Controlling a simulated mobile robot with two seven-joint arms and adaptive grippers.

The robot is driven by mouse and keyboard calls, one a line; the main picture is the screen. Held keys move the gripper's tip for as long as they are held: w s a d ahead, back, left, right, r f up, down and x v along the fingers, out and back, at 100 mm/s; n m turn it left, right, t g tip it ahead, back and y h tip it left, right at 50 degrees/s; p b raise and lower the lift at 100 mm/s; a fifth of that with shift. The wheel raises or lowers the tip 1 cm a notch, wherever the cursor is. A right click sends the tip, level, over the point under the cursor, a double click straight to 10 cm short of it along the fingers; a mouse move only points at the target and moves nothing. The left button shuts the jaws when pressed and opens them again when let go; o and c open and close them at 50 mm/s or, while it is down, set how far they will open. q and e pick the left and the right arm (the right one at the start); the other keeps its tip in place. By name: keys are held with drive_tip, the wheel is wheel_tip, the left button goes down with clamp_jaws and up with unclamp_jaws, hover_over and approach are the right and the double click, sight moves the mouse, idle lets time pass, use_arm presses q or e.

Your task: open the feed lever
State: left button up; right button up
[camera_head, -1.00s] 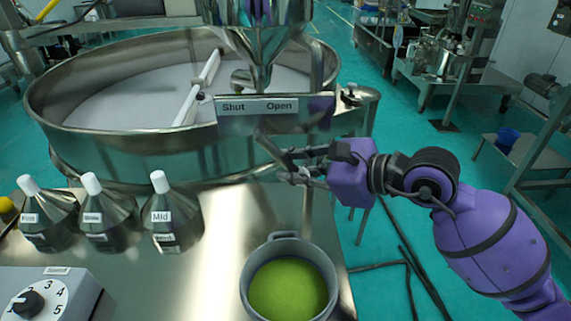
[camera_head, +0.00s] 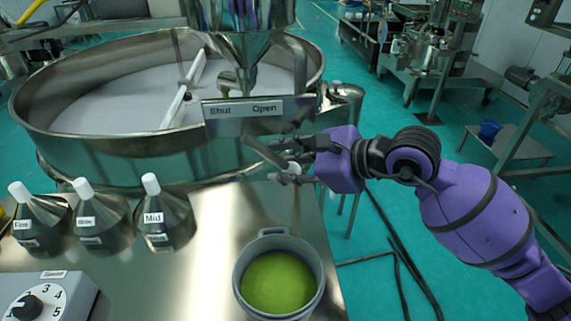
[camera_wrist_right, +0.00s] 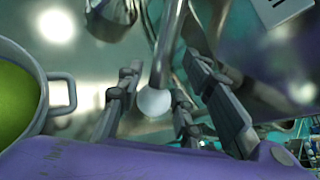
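The feed lever (camera_head: 264,153) is a metal rod under the plate (camera_head: 242,108) marked "Shut" on the left and "Open" on the right. It slants down to the right, towards the "Open" side. In the right wrist view its rod (camera_wrist_right: 163,45) ends in a white ball knob (camera_wrist_right: 153,102). My right gripper (camera_head: 290,161) is at the lever's lower end. In the wrist view the right gripper's fingers (camera_wrist_right: 160,82) stand apart on either side of the lever, with gaps showing. My left gripper is not in view.
A round sieve pan (camera_head: 120,150) stands behind the steel table (camera_head: 215,225), below a metal hopper (camera_head: 245,50). A grey pot of green powder (camera_head: 278,240) stands at the table's front right. Several labelled flasks (camera_head: 165,215) and a numbered dial box (camera_head: 75,290) are on the left.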

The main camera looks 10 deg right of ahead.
drive_tip(key=v, duration=1.2)
drive_tip(key=shift+a, duration=0.1)
